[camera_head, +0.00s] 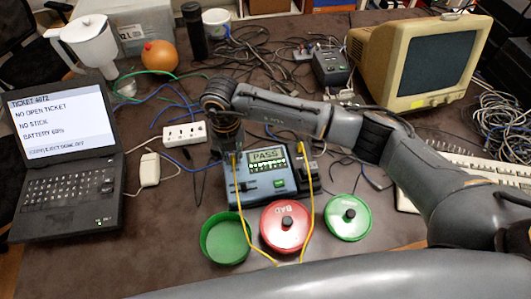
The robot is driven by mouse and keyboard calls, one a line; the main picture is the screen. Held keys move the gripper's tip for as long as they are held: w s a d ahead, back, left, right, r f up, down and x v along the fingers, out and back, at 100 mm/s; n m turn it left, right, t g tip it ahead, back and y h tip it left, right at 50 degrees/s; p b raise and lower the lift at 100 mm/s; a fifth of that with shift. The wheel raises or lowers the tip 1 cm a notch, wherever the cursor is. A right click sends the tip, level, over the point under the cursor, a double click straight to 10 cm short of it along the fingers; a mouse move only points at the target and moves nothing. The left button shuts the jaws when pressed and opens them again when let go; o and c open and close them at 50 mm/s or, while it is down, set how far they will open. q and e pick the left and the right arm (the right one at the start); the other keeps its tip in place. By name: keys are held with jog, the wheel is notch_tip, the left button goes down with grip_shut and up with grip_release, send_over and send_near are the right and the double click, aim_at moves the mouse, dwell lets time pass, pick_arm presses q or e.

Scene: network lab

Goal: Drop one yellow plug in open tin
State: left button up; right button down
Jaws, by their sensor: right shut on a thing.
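My right gripper (234,151) points down at the left edge of the blue-grey cable tester (262,200), shut on one yellow plug (236,161); its fingers hide most of the plug. I cannot tell whether that plug is seated in the tester. The tester screen reads PASS. The open green tin (203,248) stands in front of the tester and looks empty. My left gripper is out of view.
A red tin (270,240) with its lid on, marked BAD, stands right of the open tin. A green lid (360,229) with a black knob is further right. A laptop (67,190), white power strip (184,133) and loose cables lie left and behind.

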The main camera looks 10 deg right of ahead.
jog(key=shift+r, duration=0.25)
jog(key=shift+r+p, duration=1.35)
jog(key=shift+r, duration=0.7)
jog(key=shift+d, duration=0.1)
